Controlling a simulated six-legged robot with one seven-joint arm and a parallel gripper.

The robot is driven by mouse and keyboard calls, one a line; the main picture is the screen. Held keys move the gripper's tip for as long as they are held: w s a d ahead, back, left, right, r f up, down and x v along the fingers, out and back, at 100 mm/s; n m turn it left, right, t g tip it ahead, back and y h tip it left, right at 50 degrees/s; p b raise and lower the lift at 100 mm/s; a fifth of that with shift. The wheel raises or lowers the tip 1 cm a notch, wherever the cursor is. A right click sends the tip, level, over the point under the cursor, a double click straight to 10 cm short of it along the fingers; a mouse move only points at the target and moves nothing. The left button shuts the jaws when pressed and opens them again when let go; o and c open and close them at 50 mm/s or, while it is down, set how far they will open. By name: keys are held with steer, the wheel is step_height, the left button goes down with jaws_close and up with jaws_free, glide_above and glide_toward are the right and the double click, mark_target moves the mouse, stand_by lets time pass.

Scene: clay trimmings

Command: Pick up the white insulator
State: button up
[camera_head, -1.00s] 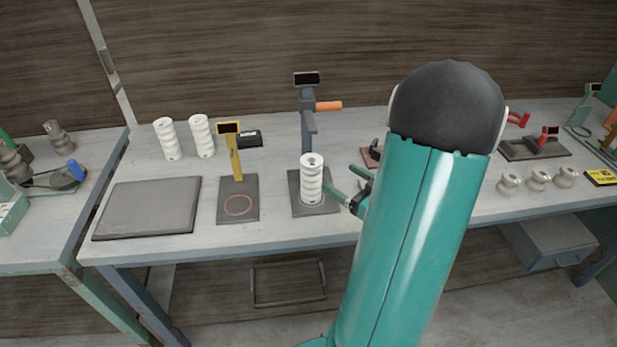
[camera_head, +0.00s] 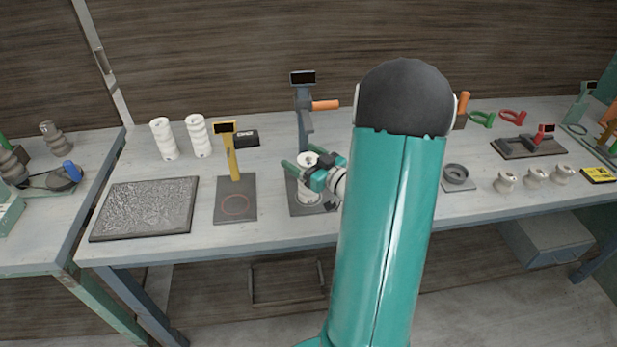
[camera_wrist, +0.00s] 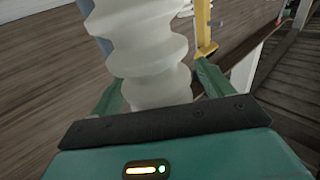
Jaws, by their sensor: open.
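The white ribbed insulator (camera_head: 307,187) stands upright on the dark base plate of a press-like stand (camera_head: 303,115). My gripper (camera_head: 304,168) is at the insulator, with its green fingers apart around its upper part; the gripper and wrist hide some of it. In the wrist view the insulator (camera_wrist: 145,50) rises between the two open fingers of my gripper (camera_wrist: 158,90), one on each side. I cannot tell whether either finger touches it.
A yellow stand (camera_head: 233,160) is just left of my gripper, and a dark textured slab (camera_head: 145,208) lies farther left. Small beige pieces (camera_head: 535,176) and a grey ring-shaped piece (camera_head: 456,174) are at right.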

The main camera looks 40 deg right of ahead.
steer(key=c, duration=1.7)
jaws_close()
steer(key=shift+r, duration=0.1)
